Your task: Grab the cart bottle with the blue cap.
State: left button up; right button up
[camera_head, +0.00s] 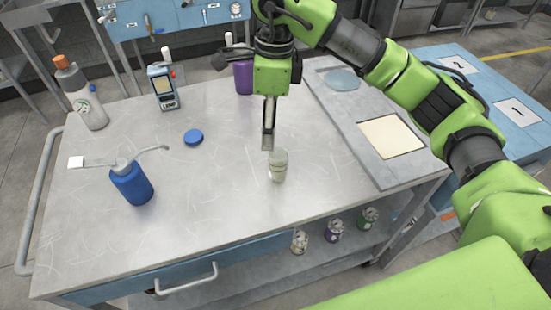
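A flat blue cap or lid (193,137) lies on the metal cart top (225,180), left of centre. A small clear jar with pale contents (278,168) stands upright near the middle of the cart top. I cannot make out a bottle wearing a blue cap. My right gripper (268,140) points down just above and behind the jar. Its fingers are seen edge-on, so their opening is hidden, and I cannot tell whether it touches the jar. My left gripper is out of view.
A grey tray (345,125) lies right. Small bottles (334,231) sit on the lower shelf.

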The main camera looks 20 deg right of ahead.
aim_at(278, 163)
jog(key=shift+h, duration=0.4)
jog(key=f+p, duration=0.1)
jog(key=f, duration=0.3)
jog(key=d+f+p, duration=0.1)
jog(key=f+p, duration=0.1)
jog(key=f, duration=0.1)
jog(key=d+f+p, duration=0.1)
jog(key=f, duration=0.3)
jog(key=shift+s+f, duration=0.2)
jog(key=shift+f, duration=0.8)
jog(key=c, duration=1.2)
